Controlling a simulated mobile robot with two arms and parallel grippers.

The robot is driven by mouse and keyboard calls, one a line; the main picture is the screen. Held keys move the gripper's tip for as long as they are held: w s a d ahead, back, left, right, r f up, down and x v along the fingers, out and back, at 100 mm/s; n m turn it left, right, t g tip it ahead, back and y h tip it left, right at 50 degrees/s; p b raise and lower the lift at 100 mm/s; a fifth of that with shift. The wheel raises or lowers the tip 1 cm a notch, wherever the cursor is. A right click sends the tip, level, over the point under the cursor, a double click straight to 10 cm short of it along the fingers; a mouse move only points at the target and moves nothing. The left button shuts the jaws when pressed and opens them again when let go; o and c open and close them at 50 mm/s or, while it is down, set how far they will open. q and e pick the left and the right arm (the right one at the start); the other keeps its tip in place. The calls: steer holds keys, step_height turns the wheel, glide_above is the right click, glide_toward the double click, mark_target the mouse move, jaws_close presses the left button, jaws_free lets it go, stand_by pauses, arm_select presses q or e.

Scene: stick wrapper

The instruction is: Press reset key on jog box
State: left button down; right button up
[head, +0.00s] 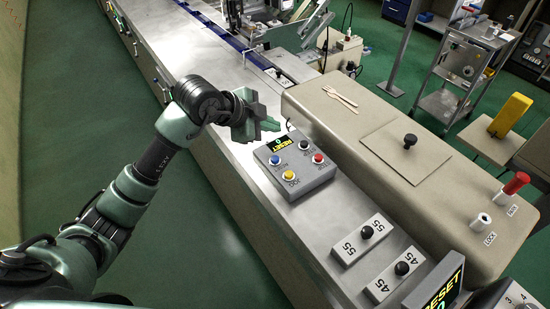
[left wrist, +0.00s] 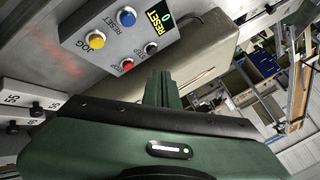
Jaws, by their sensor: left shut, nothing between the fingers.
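The grey jog box (head: 310,183) sits on the metal counter, with blue (head: 274,160), yellow (head: 288,175), black (head: 304,145) and red (head: 318,158) buttons. Its small display (head: 282,143) reads RESET and 0. My left gripper (head: 274,125) is shut and empty, just beyond the display end of the box, apart from the buttons. In the left wrist view its closed fingers (left wrist: 161,88) point toward the box (left wrist: 98,20), below the red and black buttons. My right gripper is not in view.
A long beige housing (head: 345,125) runs beside the box, with a wooden fork on top. Two knob plates marked 55 (head: 350,250) and 45 (head: 382,289) lie nearer on the counter. A larger RESET display (head: 440,293) stands at the bottom right. Green floor is clear at left.

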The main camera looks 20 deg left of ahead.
arm_select(q)
steer(key=b, duration=0.6)
glide_above(272, 160)
step_height(272, 160, down, 7)
steer(key=shift+f, duration=0.7)
stand_by(1.1)
steer(key=shift+f+b, duration=0.35)
steer(key=shift+f, duration=0.05)
steer(key=shift+f+b, duration=0.3)
steer(key=shift+f, duration=0.2)
stand_by(0.5)
stand_by(0.3)
steer(key=shift+r+p, duration=0.85)
steer(key=shift+r, duration=0.05)
